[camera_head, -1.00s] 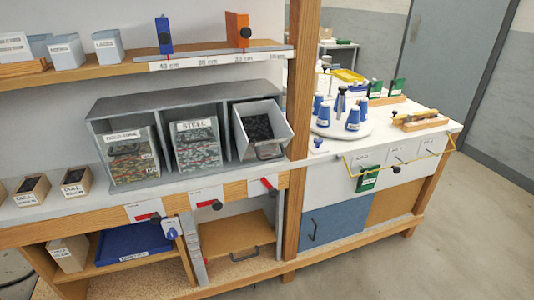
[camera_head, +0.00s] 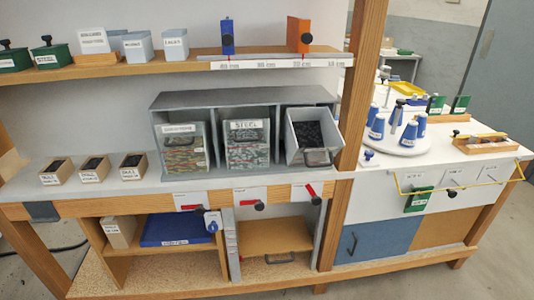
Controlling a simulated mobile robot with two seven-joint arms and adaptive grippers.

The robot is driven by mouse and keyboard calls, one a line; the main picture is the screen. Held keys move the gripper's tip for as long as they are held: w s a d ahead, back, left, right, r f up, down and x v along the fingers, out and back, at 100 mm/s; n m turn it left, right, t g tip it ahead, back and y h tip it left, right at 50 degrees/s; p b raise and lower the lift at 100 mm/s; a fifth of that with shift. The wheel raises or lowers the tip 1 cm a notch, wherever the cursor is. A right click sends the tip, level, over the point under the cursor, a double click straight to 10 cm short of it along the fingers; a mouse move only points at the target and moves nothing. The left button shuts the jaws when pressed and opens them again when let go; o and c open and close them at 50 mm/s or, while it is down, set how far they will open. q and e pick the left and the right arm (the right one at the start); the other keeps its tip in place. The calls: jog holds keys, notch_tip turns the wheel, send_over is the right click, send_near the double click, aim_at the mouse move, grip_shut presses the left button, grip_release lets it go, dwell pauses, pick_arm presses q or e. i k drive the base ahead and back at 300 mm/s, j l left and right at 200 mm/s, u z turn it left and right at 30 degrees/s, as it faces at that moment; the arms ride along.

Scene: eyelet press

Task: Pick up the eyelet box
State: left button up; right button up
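I cannot pick out the eyelet box for sure, because most labels are too small to read. Three small open wooden boxes, left (camera_head: 57,171), middle (camera_head: 94,168) and right (camera_head: 132,166), hold dark contents and stand on the left of the counter. Two pale blue-grey boxes, left (camera_head: 138,47) and right (camera_head: 175,45), stand on the upper shelf; the right one's label seems to read LACES. Neither of my grippers is in view.
A grey bin rack (camera_head: 160,101) on the counter (camera_head: 30,195) holds several bins, one tilted out (camera_head: 314,136). A wooden post (camera_head: 358,90) divides this bench from the white table (camera_head: 390,180) at right. The counter's far left end is mostly clear.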

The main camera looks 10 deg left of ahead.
aim_at(58, 171)
jog(key=u, duration=1.75)
